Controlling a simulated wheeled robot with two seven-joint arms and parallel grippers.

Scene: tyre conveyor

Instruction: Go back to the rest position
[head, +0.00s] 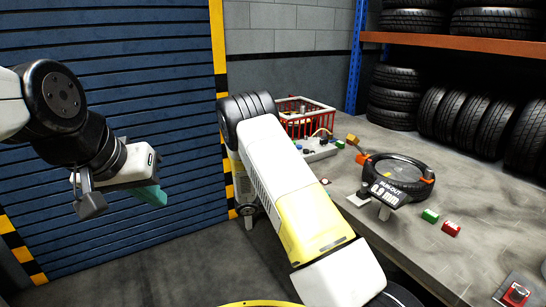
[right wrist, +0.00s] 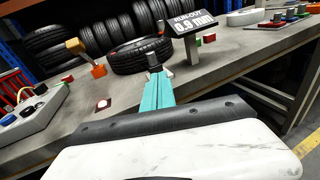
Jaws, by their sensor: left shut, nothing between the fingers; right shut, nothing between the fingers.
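My left gripper (head: 152,196) hangs at the left of the head view in front of the blue shutter, apart from the table. Its teal fingers are shut with nothing in them. My right gripper is hidden behind my right arm in the head view. In the right wrist view, my right gripper (right wrist: 160,88) has its teal fingers together and empty, pointing towards the workbench. A tyre (head: 390,172) lies flat on the bench, and it also shows in the right wrist view (right wrist: 140,56) beyond the fingertips. I see no tyre in either gripper.
A run-out display (head: 384,190) reading 0.9 mm stands before the tyre. A red basket (head: 308,122), a green block (head: 430,216), a red block (head: 451,229) and a red button (head: 515,294) are on the bench (head: 455,190). Shelved tyres stand behind. Floor by the shutter (head: 120,90) is clear.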

